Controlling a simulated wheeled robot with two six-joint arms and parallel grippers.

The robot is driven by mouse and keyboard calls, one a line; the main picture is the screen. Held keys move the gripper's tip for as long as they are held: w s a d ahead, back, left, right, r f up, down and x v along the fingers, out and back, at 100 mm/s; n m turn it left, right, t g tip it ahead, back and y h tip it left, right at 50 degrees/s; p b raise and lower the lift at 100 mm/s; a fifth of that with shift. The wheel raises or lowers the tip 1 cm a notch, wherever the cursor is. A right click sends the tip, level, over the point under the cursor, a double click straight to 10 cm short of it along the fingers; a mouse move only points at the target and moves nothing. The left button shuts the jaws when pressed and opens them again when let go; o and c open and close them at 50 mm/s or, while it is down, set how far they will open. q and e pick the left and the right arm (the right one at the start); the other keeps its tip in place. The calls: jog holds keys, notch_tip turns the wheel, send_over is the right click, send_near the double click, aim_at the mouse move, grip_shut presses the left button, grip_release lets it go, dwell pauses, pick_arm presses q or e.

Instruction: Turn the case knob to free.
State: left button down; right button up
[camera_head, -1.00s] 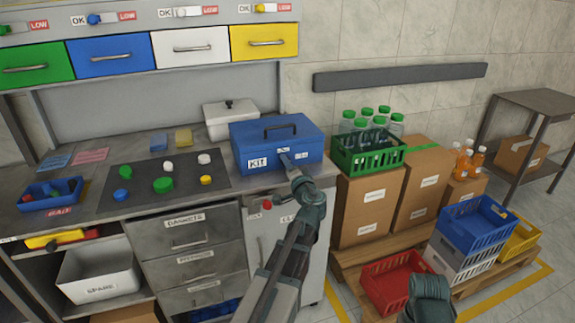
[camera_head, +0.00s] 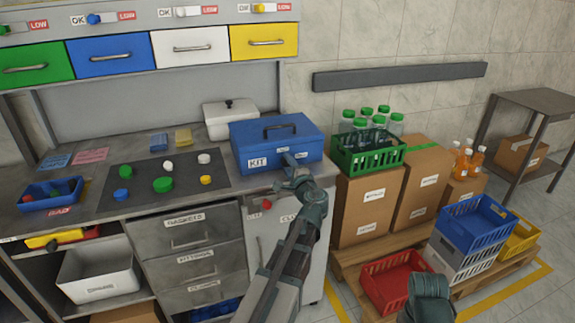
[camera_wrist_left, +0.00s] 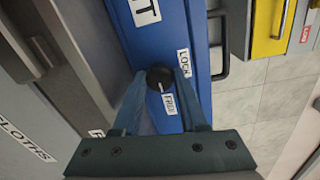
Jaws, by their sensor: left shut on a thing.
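The blue case (camera_head: 309,147) stands on the bench with its lid closed and its handle on top. Its front carries a KIT label and a black round knob (camera_wrist_left: 160,78) between the LOCK label (camera_wrist_left: 184,62) and the FREE label (camera_wrist_left: 170,103). In the left wrist view, the knob's white mark lies on the side toward FREE. My left gripper (camera_head: 288,164) is at the case front, and its two fingers (camera_wrist_left: 160,82) are shut on the knob, one on each side. My right arm shows at the lower right, but its fingers are not visible.
A dark mat (camera_head: 110,200) with several caps lies left of the case. A white lidded box (camera_head: 215,122) is behind it. A green crate of bottles (camera_head: 350,164) stands on cartons to the right. Bench drawers and a cupboard are below.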

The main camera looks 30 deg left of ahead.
dwell(0.4)
pick_arm(q)
jog(key=shift+c, duration=2.2)
grip_release()
